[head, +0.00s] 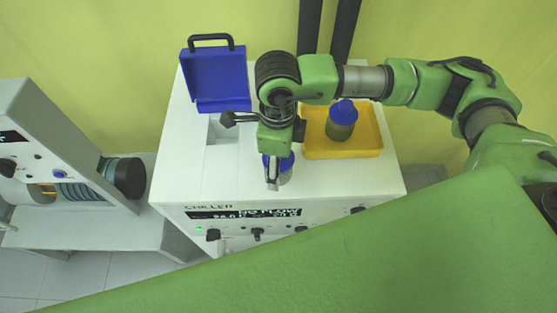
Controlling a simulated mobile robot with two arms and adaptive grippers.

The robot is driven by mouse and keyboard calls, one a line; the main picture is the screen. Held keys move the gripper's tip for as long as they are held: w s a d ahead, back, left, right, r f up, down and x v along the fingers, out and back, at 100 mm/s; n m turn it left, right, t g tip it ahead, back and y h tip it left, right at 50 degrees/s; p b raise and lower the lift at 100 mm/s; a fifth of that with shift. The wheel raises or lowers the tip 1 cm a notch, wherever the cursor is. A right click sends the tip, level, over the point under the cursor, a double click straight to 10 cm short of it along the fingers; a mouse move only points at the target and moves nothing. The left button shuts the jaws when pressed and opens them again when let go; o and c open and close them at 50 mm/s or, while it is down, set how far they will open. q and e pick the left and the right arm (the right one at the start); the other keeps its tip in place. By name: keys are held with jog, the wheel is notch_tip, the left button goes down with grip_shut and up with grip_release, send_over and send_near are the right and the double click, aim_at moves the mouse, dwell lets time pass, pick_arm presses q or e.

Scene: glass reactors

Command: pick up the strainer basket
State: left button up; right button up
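I cannot make out a strainer basket for certain. A square opening (222,132) in the top of the white chiller lies in front of a raised blue lid (215,82) with a black handle; its inside is not clear. My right gripper (272,183) comes in from the right and points down near the chiller's front edge. It overlaps a small blue-capped bottle (285,171) in the picture; whether they touch is not clear. The fingers look close together, but their gap and anything between them cannot be made out. My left gripper is not in view.
A yellow tray (345,153) on the chiller's right side holds a blue-capped green bottle (341,121). Two dark pipes (327,25) rise behind. A white machine (60,150) with a dark ribbed cylinder stands at left. The chiller's front panel (250,214) has a display and knobs.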

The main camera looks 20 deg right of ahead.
jog(key=c, duration=1.4)
jog(key=shift+o, duration=0.2)
